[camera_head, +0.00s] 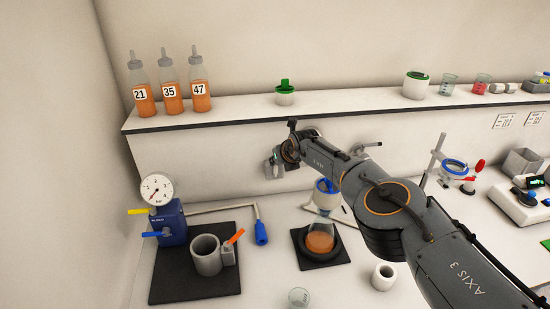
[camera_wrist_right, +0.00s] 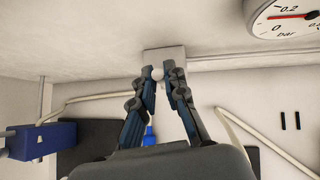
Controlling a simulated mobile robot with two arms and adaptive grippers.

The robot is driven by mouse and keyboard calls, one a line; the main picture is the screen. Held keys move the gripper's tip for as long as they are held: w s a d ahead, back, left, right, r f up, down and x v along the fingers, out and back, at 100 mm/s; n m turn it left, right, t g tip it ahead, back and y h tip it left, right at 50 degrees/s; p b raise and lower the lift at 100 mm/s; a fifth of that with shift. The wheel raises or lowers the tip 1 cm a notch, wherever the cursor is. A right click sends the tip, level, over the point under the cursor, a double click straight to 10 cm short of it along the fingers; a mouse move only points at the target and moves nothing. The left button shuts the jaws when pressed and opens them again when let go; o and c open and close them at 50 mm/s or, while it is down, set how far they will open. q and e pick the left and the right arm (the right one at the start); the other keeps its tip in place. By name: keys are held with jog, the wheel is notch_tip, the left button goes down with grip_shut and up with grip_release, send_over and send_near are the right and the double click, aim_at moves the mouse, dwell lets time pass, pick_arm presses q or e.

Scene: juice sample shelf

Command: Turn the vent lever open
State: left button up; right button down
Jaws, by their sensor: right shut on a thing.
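My right gripper (camera_head: 272,165) reaches to the back wall just below the shelf; its arm comes in from the right. In the right wrist view its fingers (camera_wrist_right: 160,78) are closed around a pale rounded end, which appears to be the vent lever (camera_wrist_right: 157,74). This end sits in front of a light grey block (camera_wrist_right: 166,56). The rest of the lever is hidden by the fingers, and its angle cannot be told. A round gauge (camera_wrist_right: 290,16) marked bar shows at the top right of the wrist view. My left gripper is not in view.
A blue pump unit (camera_head: 172,224) stands left beside a grey cup (camera_head: 206,256). A flask with orange liquid (camera_head: 320,240) stands under my arm. The shelf edge (camera_head: 230,122) runs close above the gripper, with several bottles (camera_head: 170,90) on it.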

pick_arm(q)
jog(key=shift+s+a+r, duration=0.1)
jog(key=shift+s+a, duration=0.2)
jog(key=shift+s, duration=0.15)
pick_arm(e)
jog(key=shift+s+a+f+h, duration=0.15)
jog(key=shift+a+f+h, duration=0.05)
jog(key=shift+f+h, duration=0.1)
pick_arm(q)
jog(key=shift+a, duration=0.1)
pick_arm(e)
jog(key=c, duration=1.5)
grip_release()
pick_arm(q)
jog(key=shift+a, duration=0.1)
pick_arm(e)
jog(key=shift+o, duration=0.7)
jog(key=shift+r, duration=0.15)
jog(key=v, duration=0.7)
jog(key=shift+s, duration=0.1)
